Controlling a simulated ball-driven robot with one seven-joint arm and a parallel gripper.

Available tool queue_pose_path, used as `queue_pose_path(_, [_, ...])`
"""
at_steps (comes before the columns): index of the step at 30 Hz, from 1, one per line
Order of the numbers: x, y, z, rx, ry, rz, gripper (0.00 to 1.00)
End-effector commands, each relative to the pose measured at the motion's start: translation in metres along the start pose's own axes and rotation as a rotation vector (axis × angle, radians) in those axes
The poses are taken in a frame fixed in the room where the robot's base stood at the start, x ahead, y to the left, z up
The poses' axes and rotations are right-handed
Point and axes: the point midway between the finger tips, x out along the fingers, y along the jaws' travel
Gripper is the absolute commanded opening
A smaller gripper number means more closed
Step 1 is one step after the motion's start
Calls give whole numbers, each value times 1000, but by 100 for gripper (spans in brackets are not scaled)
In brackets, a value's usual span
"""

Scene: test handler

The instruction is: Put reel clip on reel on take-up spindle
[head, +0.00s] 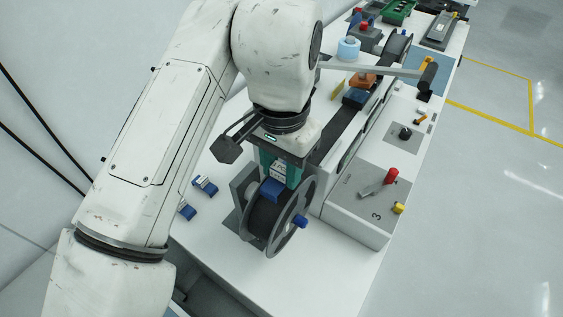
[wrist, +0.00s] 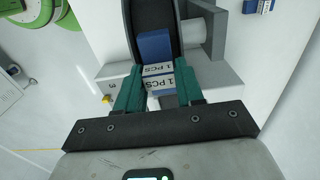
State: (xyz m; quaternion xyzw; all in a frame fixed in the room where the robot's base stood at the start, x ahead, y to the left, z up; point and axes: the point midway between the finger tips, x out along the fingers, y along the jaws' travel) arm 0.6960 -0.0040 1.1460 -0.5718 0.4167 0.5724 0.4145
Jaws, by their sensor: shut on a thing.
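The reel (head: 284,236), dark with grey flanges, stands upright on the take-up spindle, with a blue knob (head: 300,221) at its hub. My gripper (head: 279,176) points down at the top of the reel, its teal fingers shut on a reel clip (head: 271,190), blue with white labels. In the wrist view the clip (wrist: 154,47) sits between the fingers (wrist: 157,75), its blue end between the flanges of the reel (wrist: 152,14). Whether the clip touches the reel's core cannot be told. The spindle's shaft is mostly hidden behind the reel.
Two spare blue clips, one here (head: 205,186) and another (head: 187,211), lie on the white table left of the reel. The grey machine housing (head: 350,215) with red and yellow knobs stands close to the right. A second reel (head: 398,45) is at the far end.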

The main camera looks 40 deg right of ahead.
Motion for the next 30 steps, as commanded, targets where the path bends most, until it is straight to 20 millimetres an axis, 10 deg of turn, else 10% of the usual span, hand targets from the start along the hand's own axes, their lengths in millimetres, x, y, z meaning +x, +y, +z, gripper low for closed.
queue_pose_path(30, [12,0,0,0,0,0,4])
